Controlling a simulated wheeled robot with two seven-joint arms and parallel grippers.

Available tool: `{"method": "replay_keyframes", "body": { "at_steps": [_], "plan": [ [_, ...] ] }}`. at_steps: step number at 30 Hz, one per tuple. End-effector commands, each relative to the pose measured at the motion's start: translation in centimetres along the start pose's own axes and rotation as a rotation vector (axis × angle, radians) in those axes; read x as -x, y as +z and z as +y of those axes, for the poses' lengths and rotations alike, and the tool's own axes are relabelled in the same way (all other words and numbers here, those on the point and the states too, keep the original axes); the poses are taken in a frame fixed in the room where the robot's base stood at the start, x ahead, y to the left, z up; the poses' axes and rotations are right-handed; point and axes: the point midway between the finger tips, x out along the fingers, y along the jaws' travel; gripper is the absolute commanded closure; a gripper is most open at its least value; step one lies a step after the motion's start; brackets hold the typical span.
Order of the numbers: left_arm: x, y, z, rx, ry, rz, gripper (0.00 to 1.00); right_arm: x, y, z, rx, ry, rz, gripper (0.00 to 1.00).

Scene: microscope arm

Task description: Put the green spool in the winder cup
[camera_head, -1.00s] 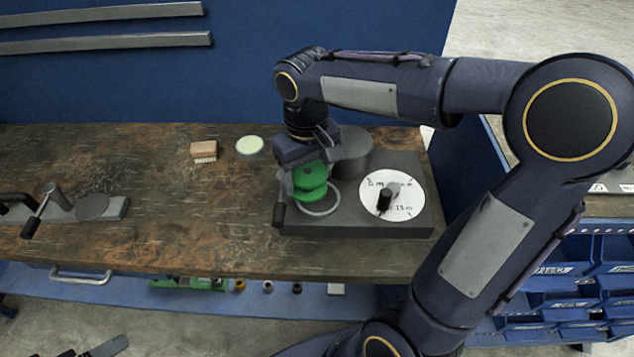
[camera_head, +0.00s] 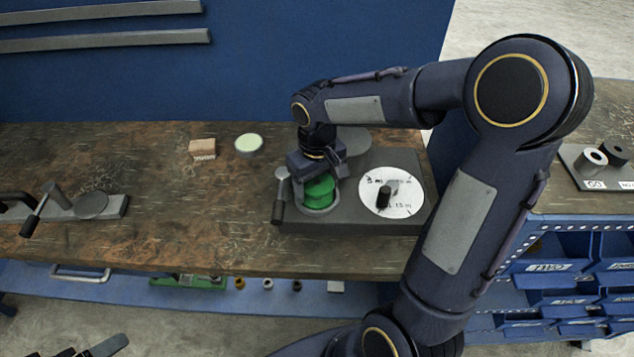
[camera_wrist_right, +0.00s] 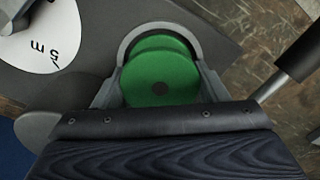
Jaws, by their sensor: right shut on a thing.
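The green spool (camera_head: 319,191) is low at the ring-shaped winder cup (camera_head: 318,211) on the grey winder base. My right gripper (camera_head: 318,172) is above it, shut on the spool. In the right wrist view the green spool (camera_wrist_right: 160,80) sits between the two fingers, and the pale rim of the winder cup (camera_wrist_right: 158,30) curves around its far side. The spool appears inside the rim; whether it rests on the cup floor is hidden. My left gripper is not in view.
The winder base (camera_head: 345,226) carries a white dial (camera_head: 405,200) with a black knob and a crank handle (camera_head: 278,205) at its left. A wooden block (camera_head: 202,149) and a pale round tin (camera_head: 249,145) stand behind left. The bench's middle left is clear.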

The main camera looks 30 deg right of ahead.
Motion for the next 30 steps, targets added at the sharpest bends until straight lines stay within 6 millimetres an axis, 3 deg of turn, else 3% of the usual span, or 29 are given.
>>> {"method": "replay_keyframes", "body": {
  "at_steps": [1,2,7,14,19,30],
  "plan": [
    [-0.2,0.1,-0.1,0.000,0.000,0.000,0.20,-0.3,0.0,0.0,0.000,0.000,0.000,0.57],
    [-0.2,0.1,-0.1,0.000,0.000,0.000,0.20,-0.3,0.0,0.0,0.000,0.000,0.000,0.32],
    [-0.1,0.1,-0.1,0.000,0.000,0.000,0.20,-0.2,0.0,0.0,0.000,0.000,0.000,0.12],
    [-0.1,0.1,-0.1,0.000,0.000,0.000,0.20,-0.2,0.0,0.0,0.000,0.000,0.000,0.12],
    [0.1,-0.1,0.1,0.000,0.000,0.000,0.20,0.9,-0.1,0.0,-0.001,0.000,0.004,0.12],
    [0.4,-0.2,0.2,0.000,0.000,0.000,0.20,8.5,-0.1,0.0,0.000,0.000,0.006,0.12]
  ]
}}
